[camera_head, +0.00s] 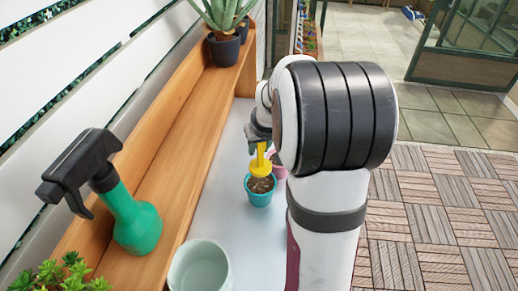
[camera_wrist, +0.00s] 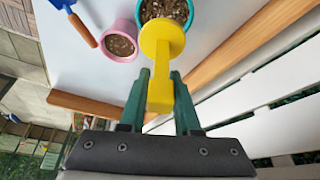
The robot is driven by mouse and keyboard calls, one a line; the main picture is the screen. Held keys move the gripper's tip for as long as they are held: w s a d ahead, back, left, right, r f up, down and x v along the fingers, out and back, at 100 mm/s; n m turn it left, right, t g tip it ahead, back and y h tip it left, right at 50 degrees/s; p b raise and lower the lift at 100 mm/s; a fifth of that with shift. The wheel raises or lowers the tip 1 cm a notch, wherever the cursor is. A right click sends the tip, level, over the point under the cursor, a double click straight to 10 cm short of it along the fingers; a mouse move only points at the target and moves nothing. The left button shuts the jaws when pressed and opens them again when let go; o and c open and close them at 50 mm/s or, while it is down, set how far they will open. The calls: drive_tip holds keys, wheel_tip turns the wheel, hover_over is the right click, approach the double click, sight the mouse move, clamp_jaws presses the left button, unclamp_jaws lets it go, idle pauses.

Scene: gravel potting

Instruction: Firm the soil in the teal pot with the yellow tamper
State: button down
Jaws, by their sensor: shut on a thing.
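The yellow tamper (camera_head: 262,166) is upright in my gripper (camera_head: 259,143), with its disc over the teal pot (camera_head: 259,197). In the wrist view, my gripper (camera_wrist: 162,88) is shut on the handle of the yellow tamper (camera_wrist: 162,38). The teal pot (camera_wrist: 138,50) holds brown soil (camera_wrist: 170,8), partly hidden behind the tamper's disc. In the head view, the disc appears at or just above the pot's rim; I cannot tell whether it touches the soil (camera_head: 259,185).
A pink pot (camera_wrist: 119,41) with soil stands beside the teal pot. A blue trowel with an orange handle (camera_wrist: 82,30) lies near it. A pale empty pot (camera_head: 199,268), a green spray bottle (camera_head: 136,222) and a potted aloe (camera_head: 224,48) stand around. The white bench (camera_head: 240,235) is clear in front.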

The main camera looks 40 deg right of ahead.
sight(259, 163)
drive_tip(key=shift+s+a+r, duration=0.35)
drive_tip(key=shift+a+r, duration=0.1)
drive_tip(key=shift+r, duration=0.05)
drive_tip(key=shift+f, duration=3.2)
drive_tip(key=shift+f, duration=0.3)
drive_tip(key=shift+r, duration=3.05)
